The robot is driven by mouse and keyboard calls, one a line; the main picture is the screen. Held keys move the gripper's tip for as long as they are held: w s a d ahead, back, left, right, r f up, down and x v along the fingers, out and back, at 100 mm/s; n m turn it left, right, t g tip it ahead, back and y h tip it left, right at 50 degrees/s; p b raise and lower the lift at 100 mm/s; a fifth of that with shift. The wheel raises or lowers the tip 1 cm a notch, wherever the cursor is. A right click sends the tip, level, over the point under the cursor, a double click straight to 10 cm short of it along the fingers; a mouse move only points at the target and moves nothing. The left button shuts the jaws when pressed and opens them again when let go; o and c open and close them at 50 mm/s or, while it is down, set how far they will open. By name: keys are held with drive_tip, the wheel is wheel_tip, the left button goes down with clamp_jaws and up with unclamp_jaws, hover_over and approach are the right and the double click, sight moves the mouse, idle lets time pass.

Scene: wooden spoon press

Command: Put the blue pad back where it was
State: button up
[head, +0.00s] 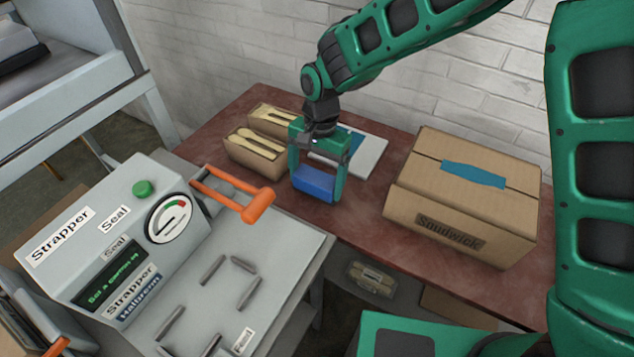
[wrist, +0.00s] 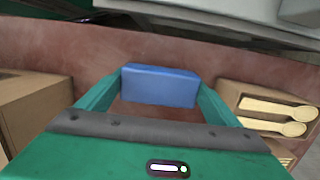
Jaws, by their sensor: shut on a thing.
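The blue pad (head: 315,183) is a small blue block between the two fingers of my gripper (head: 318,182). It also shows in the wrist view (wrist: 160,86), spanning the gap between the fingertips (wrist: 160,90). My gripper points down over the reddish-brown table (head: 350,213), just right of the boxes of spoons. I cannot tell whether the pad touches the table. A white-grey board (head: 370,155) with a blue patch (head: 350,143) lies on the table behind my gripper, which partly hides it.
Two open boxes of wooden spoons (head: 254,158) (head: 272,121) stand left of my gripper. A closed cardboard box (head: 462,195) stands to the right. The grey strapper machine (head: 120,245) with an orange handle (head: 257,206) is at front left. Bare table lies between pad and closed box.

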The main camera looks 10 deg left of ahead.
sight(319, 173)
drive_tip(key=shift+f, duration=0.95)
drive_tip(key=o, duration=0.8)
drive_tip(key=shift+f, duration=0.1)
drive_tip(key=r, duration=0.4)
drive_tip(key=w+r, duration=0.1)
drive_tip(key=r, duration=0.7)
drive_tip(key=shift+w+d, duration=0.15)
drive_tip(key=shift+d, duration=0.05)
